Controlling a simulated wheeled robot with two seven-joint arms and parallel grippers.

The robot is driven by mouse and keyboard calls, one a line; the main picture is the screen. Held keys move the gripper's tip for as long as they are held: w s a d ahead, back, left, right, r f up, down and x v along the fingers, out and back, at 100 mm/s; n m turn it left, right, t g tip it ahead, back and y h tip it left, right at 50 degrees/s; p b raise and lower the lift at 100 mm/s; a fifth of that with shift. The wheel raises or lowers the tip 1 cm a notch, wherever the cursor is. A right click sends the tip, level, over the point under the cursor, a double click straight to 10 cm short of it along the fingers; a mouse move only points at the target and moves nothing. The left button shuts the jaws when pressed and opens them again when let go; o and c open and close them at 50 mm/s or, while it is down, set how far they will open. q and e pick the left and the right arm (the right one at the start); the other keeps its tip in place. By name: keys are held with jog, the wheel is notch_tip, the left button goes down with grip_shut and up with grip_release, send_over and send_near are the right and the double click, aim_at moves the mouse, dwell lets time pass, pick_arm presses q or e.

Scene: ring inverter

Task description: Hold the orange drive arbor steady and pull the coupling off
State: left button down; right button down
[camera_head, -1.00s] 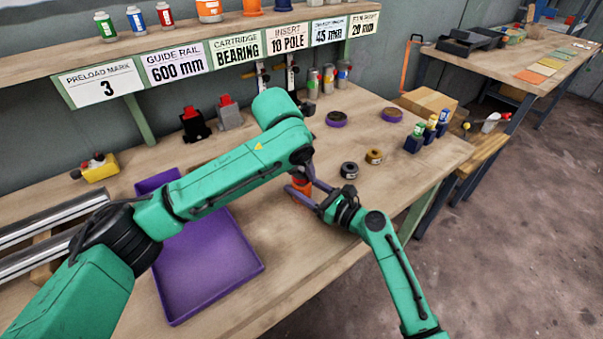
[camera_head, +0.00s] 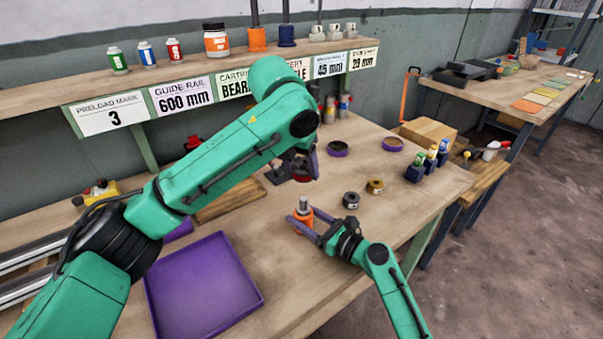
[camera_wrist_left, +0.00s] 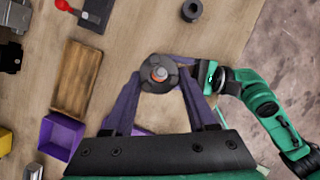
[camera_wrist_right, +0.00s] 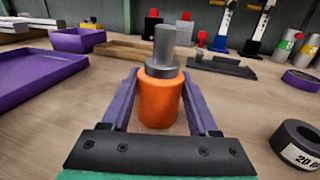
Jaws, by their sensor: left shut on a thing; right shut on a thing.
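The orange drive arbor (camera_head: 302,221) stands upright on the bench, its grey shaft bare on top. It also shows large in the right wrist view (camera_wrist_right: 160,100). My right gripper (camera_head: 305,224) is shut on its orange body from both sides. My left gripper (camera_head: 303,168) is above the arbor, shut on the coupling. In the left wrist view the coupling is a dark round ring (camera_wrist_left: 160,88) between the fingertips, with the shaft and some orange showing through its hole. In the head view the coupling is partly hidden, with a visible gap above the shaft top.
A purple tray (camera_head: 205,285) lies left of the arbor, near a wooden board (camera_head: 228,201). A black ring (camera_head: 351,200) and a brass ring (camera_head: 375,187) lie to the right. A vial rack (camera_head: 415,173) stands farther right. The sign shelf (camera_head: 180,95) runs behind.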

jog(key=shift+c, duration=0.3)
grip_release()
jog(key=v, duration=1.2)
jog(key=shift+d+f, duration=0.1)
jog(key=shift+d, duration=0.05)
